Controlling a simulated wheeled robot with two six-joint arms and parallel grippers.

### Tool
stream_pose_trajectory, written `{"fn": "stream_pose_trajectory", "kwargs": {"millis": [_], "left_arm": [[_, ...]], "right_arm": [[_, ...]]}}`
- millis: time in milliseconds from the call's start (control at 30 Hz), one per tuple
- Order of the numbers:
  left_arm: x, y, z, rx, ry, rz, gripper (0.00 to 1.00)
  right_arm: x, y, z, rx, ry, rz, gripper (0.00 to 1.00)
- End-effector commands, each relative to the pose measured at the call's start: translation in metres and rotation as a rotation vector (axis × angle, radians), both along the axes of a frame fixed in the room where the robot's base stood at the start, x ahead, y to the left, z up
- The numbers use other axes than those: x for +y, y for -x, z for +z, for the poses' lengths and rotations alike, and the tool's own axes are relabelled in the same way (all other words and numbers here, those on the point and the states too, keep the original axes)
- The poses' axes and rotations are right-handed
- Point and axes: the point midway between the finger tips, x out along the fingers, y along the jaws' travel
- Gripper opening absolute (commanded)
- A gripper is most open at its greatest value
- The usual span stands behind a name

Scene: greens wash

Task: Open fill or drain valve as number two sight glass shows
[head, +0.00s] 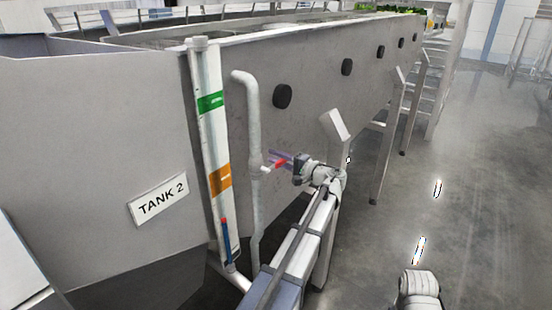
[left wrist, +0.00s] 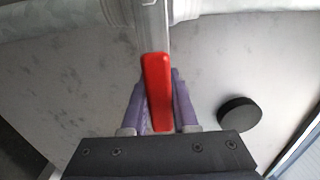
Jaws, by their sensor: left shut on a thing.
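The number two sight glass (head: 212,160) is a tall upright tube on the grey tank, beside the "TANK 2" plate (head: 159,199). It has a green band (head: 211,102) high up and an orange band (head: 219,180) lower down. A short blue column (head: 226,240) stands near its bottom, its top below the orange band. A red valve handle (head: 281,163) sits at the pale upright pipe (head: 252,120) right of the glass. My left gripper (head: 278,157) has its purple fingers shut around this handle; the handle also shows between them in the left wrist view (left wrist: 158,90). My right gripper is out of view.
Several black round knobs (head: 282,96) line the tank's side, and one shows close to the fingers in the left wrist view (left wrist: 239,114). Tank legs (head: 387,150) stand beyond my left arm. Open grey floor (head: 470,190) lies to the right.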

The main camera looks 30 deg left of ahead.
Motion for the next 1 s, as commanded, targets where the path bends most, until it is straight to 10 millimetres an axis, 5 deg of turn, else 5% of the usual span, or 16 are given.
{"fn": "stream_pose_trajectory", "kwargs": {"millis": [533, 933, 967, 1000], "left_arm": [[0.0, 0.007, 0.034, -0.397, 0.032, 0.001, 0.0], [0.0, 0.008, 0.034, -0.438, 0.034, 0.001, 0.0], [0.0, 0.008, 0.034, -0.438, 0.034, 0.001, 0.29], [0.0, 0.008, 0.034, -0.437, 0.034, 0.0, 0.34]], "right_arm": [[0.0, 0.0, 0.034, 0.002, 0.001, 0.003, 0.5], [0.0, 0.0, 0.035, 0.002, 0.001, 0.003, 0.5], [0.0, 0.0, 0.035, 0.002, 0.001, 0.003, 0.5], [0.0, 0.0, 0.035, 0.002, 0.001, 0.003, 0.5]]}}
